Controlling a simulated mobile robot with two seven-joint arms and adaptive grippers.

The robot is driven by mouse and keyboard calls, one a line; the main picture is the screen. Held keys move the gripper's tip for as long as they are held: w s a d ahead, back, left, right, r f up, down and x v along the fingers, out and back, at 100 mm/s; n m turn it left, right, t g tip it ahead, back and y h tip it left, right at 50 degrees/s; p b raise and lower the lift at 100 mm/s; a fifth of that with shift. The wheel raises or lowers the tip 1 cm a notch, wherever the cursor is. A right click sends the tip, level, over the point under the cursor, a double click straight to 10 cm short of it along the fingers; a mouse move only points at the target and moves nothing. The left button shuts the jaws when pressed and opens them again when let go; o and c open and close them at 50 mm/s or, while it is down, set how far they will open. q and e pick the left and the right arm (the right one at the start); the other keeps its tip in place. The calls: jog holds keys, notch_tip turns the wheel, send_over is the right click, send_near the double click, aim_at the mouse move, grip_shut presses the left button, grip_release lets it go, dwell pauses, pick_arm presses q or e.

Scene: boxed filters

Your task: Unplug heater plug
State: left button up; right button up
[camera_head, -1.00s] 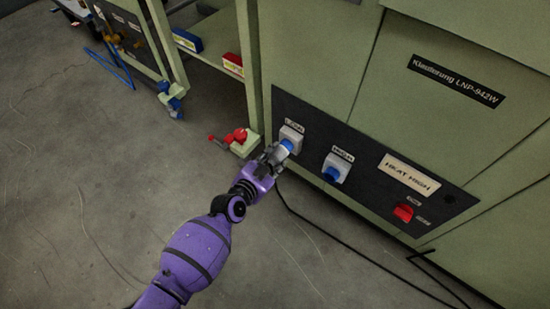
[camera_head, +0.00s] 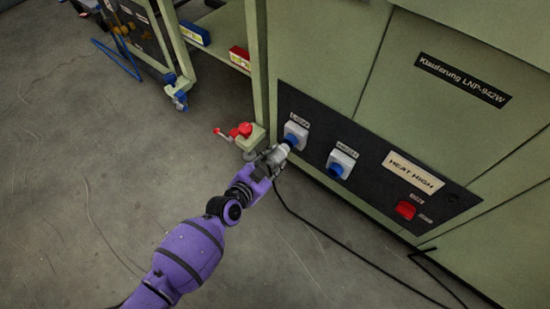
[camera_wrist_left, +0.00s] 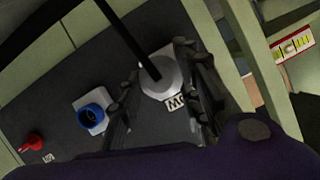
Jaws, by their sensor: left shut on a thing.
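My left gripper (camera_head: 271,160) is shut on the grey heater plug (camera_head: 283,150), in front of the left socket (camera_head: 295,134) with its blue inside on the dark panel. In the left wrist view the round grey plug (camera_wrist_left: 161,82) sits between the two dark fingers, with a black cable (camera_wrist_left: 128,38) running up from it. The plug hides the left socket there, so I cannot tell if its tip is still inside. A second blue socket (camera_head: 340,164) is empty. My right gripper is not in view.
The panel has a red switch (camera_head: 405,210) and a "HEAT HIGH" label (camera_head: 413,171). The cable (camera_head: 325,235) hangs to the floor. A red-handled clamp (camera_head: 240,131) juts out at the green frame's foot, just left of my gripper. The grey floor at left is open.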

pick_arm(q)
jog(key=shift+s+a, duration=0.6)
jog(key=shift+s, duration=0.2)
jog(key=shift+s+a, duration=0.1)
jog(key=shift+s, duration=0.05)
jog(key=s+a+p, duration=0.1)
jog(key=s+a, duration=0.4)
jog(key=s, duration=0.2)
jog(key=shift+a, duration=0.15)
dwell(0.7)
